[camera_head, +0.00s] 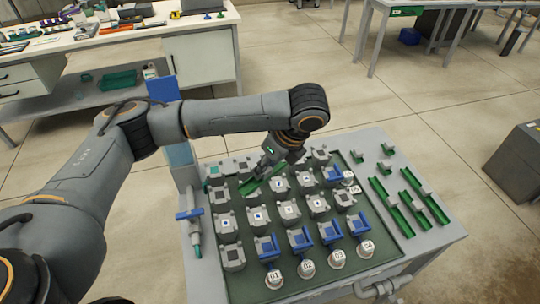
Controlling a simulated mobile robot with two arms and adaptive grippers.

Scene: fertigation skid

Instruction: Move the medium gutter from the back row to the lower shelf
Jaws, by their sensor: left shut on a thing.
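My left gripper (268,158) is over the back part of the skid's panel, shut on a green gutter (250,186). The gripper and the blocks hide part of this gutter, so I cannot tell whether it is clear of the panel. Other green gutters (399,219) of different lengths lie on the right side of the skid top. A lower shelf (82,98) shows under the white bench at the upper left, with a green tray (119,80) on it. My right gripper is not in view.
The skid table (425,245) carries rows of grey blocks (289,211), blue valves (330,231) and numbered white caps (307,268). A blue-handled valve (190,214) stands at its left edge. A dark grey box (518,160) stands right. Floor between skid and benches is open.

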